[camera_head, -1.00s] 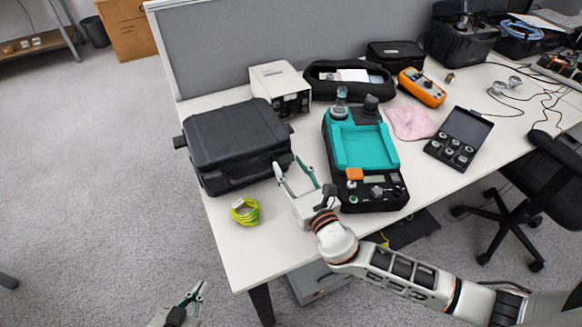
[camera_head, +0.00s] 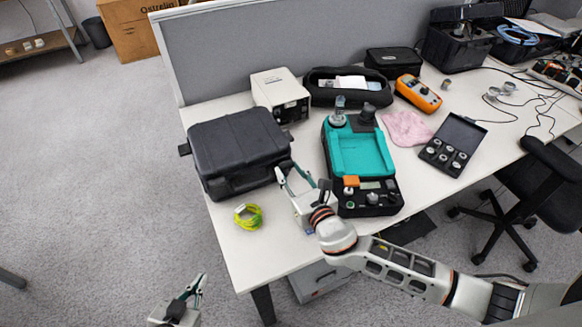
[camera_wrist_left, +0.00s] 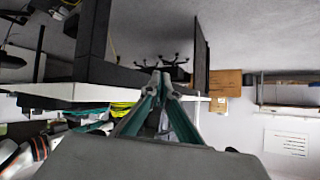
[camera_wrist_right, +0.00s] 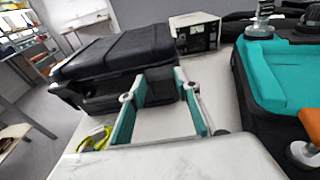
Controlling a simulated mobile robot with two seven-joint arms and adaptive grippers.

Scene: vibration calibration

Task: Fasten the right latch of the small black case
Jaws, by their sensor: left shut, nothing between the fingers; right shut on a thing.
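The black case (camera_head: 236,148) lies with its lid down at the left of the table. Its front and right end also show in the right wrist view (camera_wrist_right: 115,55). My right gripper (camera_head: 287,168) is at the case's front right corner. In the right wrist view its fingertips (camera_wrist_right: 158,93) stand on either side of a dark block on the case front, which looks like the right latch (camera_wrist_right: 158,84). The exact contact and the latch's position are hard to see. My left gripper (camera_head: 196,284) is shut and empty, low in front of the table. Its tips meet in the left wrist view (camera_wrist_left: 163,80).
A yellow-green cable coil (camera_head: 248,216) lies in front of the case. A teal and black device (camera_head: 362,155) stands close to the right of my right gripper. A white box (camera_head: 280,95) stands behind the case. The front left table corner is clear.

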